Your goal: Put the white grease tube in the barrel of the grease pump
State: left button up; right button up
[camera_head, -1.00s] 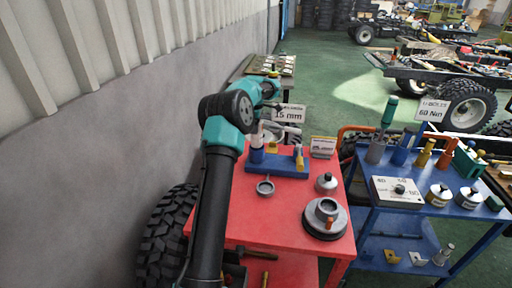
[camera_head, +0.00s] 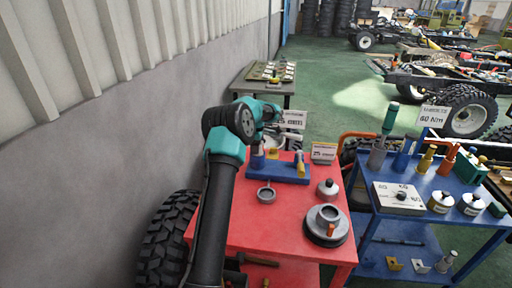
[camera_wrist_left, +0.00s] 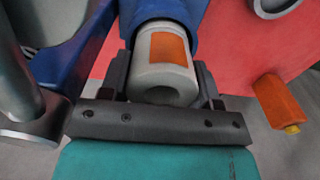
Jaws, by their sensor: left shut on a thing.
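My left gripper (camera_wrist_left: 165,95) is shut on the white grease tube (camera_wrist_left: 155,77), which has an orange label, in the left wrist view. The tube's far end meets a blue cylinder (camera_wrist_left: 205,15); I cannot tell how far it sits inside. In the head view my left gripper is mostly hidden behind my own wrist, above the blue stand (camera_head: 285,174) at the back of the red table (camera_head: 290,205). A blue cylinder (camera_head: 258,160) stands at the stand's left end. I cannot tell which part is the pump barrel. My right gripper is not in view.
A grey ring (camera_head: 266,194), a small grey pot (camera_head: 327,189) and a round grey part (camera_head: 327,222) stand on the red table. A blue cart (camera_head: 430,210) with several tools is to the right.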

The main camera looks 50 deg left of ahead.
pick_arm(q)
jog(key=shift+f, duration=0.1)
jog(key=o, duration=1)
jog(key=shift+o, duration=0.2)
notch_tip(320, 180, up, 12)
dwell(0.5)
